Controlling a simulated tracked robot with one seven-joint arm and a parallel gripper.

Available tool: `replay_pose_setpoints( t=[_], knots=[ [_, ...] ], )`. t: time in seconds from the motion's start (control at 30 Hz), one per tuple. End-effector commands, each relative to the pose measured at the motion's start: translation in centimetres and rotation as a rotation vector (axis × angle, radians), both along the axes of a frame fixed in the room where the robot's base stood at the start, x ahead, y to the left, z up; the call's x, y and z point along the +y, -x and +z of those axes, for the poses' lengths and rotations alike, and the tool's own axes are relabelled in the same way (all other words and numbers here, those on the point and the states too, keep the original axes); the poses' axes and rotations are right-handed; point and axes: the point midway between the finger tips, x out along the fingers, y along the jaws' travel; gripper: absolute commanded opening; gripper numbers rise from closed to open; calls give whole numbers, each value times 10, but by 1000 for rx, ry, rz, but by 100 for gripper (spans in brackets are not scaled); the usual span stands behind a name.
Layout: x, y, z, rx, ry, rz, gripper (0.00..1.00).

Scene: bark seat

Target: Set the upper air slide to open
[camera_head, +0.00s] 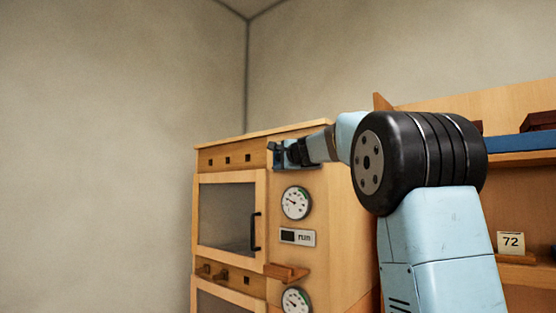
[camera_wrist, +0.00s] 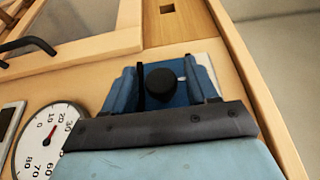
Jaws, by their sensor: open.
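The wooden strip (camera_head: 238,151) with a row of dark square holes runs above the upper glass door; it looks like the upper air slide, but its setting is not clear. One square hole (camera_wrist: 167,8) shows at the top of the wrist view. My gripper (camera_head: 279,155) is at the cabinet's upper right front, to the right of this strip. In the wrist view my gripper (camera_wrist: 163,84) is open, its blue fingers on either side of a round black knob (camera_wrist: 160,83) with a white mark beside it. I cannot tell whether the fingers touch the knob.
Below my gripper are a round gauge (camera_head: 296,203), a small display (camera_head: 297,237) and a wooden ledge (camera_head: 286,272). The upper door has a black handle (camera_head: 255,232). A lower strip (camera_head: 238,279) and second gauge (camera_head: 296,301) sit below. Shelving (camera_head: 520,158) stands right.

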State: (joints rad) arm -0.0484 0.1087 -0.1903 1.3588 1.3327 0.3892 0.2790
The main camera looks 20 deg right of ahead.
Motion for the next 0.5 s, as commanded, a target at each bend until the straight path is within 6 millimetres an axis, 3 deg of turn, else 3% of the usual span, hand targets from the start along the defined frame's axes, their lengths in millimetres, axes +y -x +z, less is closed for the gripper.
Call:
replay_pose_setpoints(
  t=[0.2,0.5],
  knots=[
    [0,0,0,0,0,0,58],
    [-1,0,0,1,0,-1,30]
  ],
)
